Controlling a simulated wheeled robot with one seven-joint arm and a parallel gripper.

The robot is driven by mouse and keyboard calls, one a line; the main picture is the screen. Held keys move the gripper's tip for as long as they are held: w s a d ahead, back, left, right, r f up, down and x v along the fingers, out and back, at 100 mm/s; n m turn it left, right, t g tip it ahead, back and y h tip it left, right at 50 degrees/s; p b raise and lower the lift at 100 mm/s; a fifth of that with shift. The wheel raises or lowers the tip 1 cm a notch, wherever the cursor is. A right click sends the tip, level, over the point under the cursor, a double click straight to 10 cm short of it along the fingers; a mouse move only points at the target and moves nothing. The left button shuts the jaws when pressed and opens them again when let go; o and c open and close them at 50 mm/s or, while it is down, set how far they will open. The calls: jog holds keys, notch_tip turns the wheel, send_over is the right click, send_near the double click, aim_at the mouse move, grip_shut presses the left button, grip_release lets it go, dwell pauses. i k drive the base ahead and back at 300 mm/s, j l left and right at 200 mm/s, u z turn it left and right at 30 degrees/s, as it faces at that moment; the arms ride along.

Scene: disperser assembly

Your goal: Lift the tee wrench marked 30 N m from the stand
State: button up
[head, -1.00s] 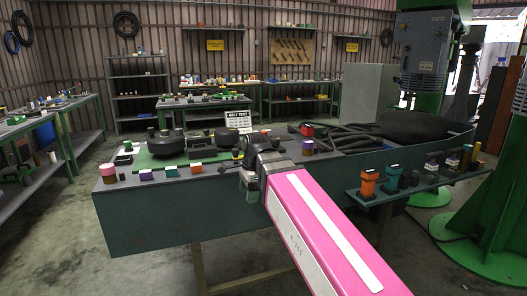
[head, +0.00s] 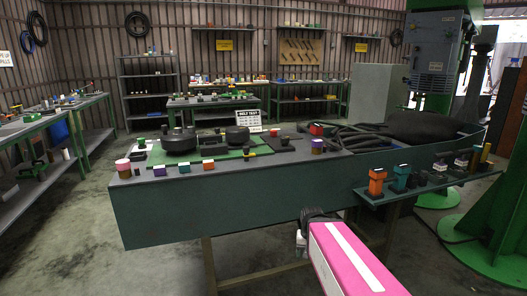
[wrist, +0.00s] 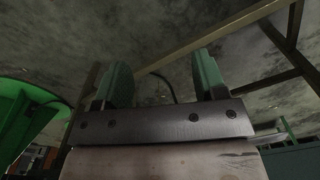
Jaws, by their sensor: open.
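A green side shelf (head: 425,190) on the right of the long table serves as a stand for several upright tools. An orange T-shaped tool (head: 376,182) stands at its left end, with a teal one (head: 400,178) beside it. Their markings are too small to read, so I cannot tell which is 30 N m. My gripper is low in front of the table, left of the stand and apart from it. In the wrist view its two green fingers (wrist: 163,80) are spread with nothing between them.
The long green table (head: 240,195) holds dark round parts, small coloured blocks and a black belt heap (head: 410,125). Table legs and beams (wrist: 225,32) show close ahead of the fingers. A green machine column (head: 480,240) stands at the right. Floor in front is clear.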

aim_at(461, 162)
jog(key=i+l+u, duration=0.15)
jog(key=l+u, duration=0.2)
jog(key=l, duration=0.15)
jog(key=l+u, duration=0.75)
jog(key=l, duration=0.3)
jog(key=j+z, duration=0.3)
jog(key=z, duration=0.15)
jog(key=j+z, duration=0.65)
jog(key=z, duration=0.2)
jog(key=l+z, duration=0.15)
jog(key=z, duration=0.5)
jog(key=i+l+z, duration=0.35)
jog(key=i+l, duration=0.1)
